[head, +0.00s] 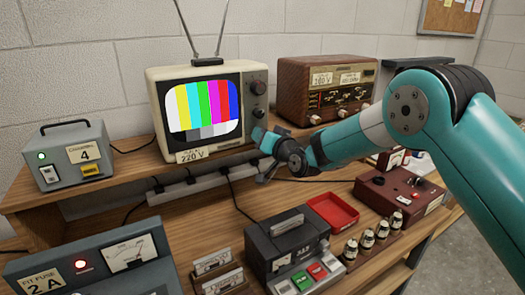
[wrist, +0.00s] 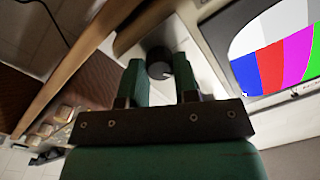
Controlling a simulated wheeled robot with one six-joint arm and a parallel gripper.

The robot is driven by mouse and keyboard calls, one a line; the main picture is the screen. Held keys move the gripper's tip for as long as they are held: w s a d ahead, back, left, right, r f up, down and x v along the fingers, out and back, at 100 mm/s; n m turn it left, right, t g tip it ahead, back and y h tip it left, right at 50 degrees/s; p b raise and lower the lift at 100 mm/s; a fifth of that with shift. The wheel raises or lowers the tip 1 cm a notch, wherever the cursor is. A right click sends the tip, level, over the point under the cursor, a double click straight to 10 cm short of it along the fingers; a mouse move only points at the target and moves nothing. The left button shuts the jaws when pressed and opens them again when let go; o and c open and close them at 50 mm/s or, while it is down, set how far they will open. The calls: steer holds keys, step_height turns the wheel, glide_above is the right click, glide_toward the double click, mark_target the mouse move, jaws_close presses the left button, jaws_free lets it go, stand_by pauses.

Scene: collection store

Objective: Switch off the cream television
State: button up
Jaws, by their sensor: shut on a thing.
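The cream television (head: 195,78) stands on the raised shelf, its screen lit with colour bars. A label at its lower front reads 220 V. Dark dials run down the right side of its front. My gripper (head: 262,138) is at the lower right of that front. In the wrist view, my gripper (wrist: 162,78) has its two green fingers on either side of a dark round knob (wrist: 158,62) on the television's front, shut on it. In the head view the fingers hide this knob. Part of the lit screen (wrist: 280,62) shows at the right of the wrist view.
A brown radio (head: 325,90) stands right of the television, behind my arm. A grey box marked 4 (head: 75,155) with a green light stands left.

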steer(key=shift+f+n+h+b, duration=0.1)
steer(key=shift+n+h+b, duration=0.4)
steer(key=shift+n+b, duration=6.5)
steer(key=m+b, duration=0.2)
steer(key=shift+b, duration=0.3)
steer(key=o, duration=0.9)
steer(key=b+v, duration=0.4)
steer(key=v, duration=1.3)
steer(key=shift+s+d, duration=0.1)
steer(key=shift+s, duration=0.1)
